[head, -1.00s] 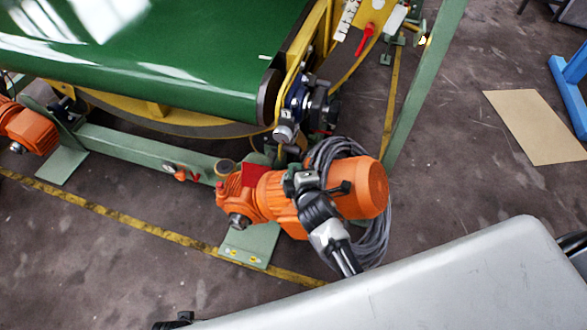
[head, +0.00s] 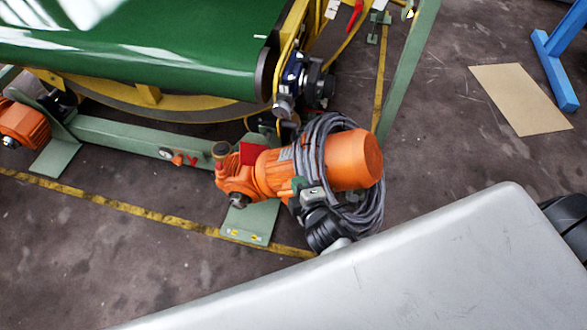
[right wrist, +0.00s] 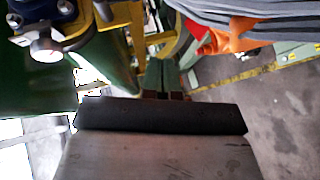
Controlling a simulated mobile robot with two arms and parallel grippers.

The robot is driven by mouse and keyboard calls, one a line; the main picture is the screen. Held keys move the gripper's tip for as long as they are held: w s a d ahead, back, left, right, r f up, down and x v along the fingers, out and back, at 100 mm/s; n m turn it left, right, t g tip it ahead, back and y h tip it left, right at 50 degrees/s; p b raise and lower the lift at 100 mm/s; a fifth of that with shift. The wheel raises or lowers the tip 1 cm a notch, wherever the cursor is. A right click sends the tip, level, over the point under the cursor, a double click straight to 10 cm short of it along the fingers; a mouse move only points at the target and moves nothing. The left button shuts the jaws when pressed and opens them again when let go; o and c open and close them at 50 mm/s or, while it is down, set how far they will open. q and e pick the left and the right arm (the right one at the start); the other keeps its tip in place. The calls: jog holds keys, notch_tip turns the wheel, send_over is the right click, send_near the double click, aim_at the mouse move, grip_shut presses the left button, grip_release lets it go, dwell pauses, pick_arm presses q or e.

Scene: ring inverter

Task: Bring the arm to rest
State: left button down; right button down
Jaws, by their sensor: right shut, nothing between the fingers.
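My right gripper (head: 304,188) is in front of the orange motor (head: 345,160) and its coiled grey cable in the head view. It is shut and empty. Its dark wrist (head: 325,228) shows just above the edge of my pale grey body. In the right wrist view the fingertips (right wrist: 162,95) show small beyond the dark edge of the gripper body. I cannot tell whether the gripper touches the motor or cable. My left gripper is not in view.
A green conveyor belt (head: 150,50) on a yellow and green frame fills the upper left. A second orange motor (head: 22,125) stands at far left. A green post (head: 408,70) rises right of the cable. A tan sheet (head: 520,98) lies on open floor beside a blue stand (head: 555,65).

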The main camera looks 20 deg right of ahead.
jog(key=shift+s, duration=0.45)
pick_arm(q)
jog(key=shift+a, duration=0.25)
